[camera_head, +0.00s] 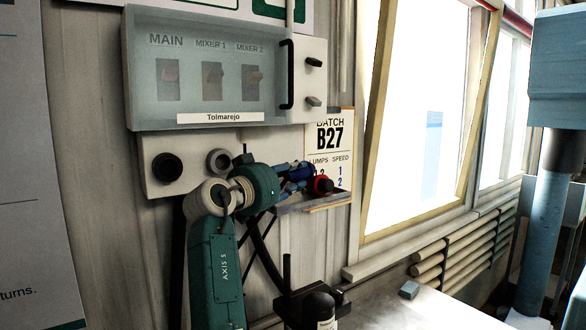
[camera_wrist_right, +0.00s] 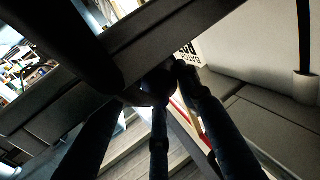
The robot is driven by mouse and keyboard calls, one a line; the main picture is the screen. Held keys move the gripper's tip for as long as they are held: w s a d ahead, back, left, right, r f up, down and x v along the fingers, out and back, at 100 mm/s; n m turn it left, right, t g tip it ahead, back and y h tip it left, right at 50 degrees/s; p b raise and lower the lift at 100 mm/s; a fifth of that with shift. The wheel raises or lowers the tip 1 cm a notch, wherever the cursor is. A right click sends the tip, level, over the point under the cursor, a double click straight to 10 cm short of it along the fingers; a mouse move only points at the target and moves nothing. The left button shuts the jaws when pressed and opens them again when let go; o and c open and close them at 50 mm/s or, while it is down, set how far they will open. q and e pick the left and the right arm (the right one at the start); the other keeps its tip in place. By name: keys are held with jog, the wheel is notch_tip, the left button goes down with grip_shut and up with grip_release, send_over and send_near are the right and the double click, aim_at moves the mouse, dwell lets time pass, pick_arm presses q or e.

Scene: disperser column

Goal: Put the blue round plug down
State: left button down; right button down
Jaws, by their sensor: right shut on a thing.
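My right gripper (camera_head: 294,184) reaches in front of the wall beside the switch panel, at the end of my green arm. It is shut on the blue round plug (camera_head: 302,172), which shows as a dark blue shape at the fingers, partly hidden by them. In the right wrist view the plug is a dark round shape (camera_wrist_right: 150,88) between the fingers, too dark to show its colour. A narrow shelf (camera_head: 312,203) juts from the wall just below the gripper. A red plug with a black end (camera_head: 322,185) sits just right of the fingers. My left gripper is not in view.
The switch panel (camera_head: 195,113) hangs above, with a black round knob or plug (camera_head: 167,167) and a grey ring socket (camera_head: 219,161) below it. A B27 batch sign (camera_head: 329,138) is behind the shelf. A dark bottle (camera_head: 320,308) and small block (camera_head: 409,290) stand lower.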

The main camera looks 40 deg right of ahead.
jog(key=shift+w, duration=0.1)
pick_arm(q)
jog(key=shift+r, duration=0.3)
pick_arm(e)
jog(key=shift+f, duration=0.1)
jog(key=shift+f+b, duration=0.15)
jog(key=shift+b, duration=0.15)
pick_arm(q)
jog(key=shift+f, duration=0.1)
pick_arm(e)
jog(key=c, duration=1.5)
grip_release()
jog(key=shift+c, duration=0.2)
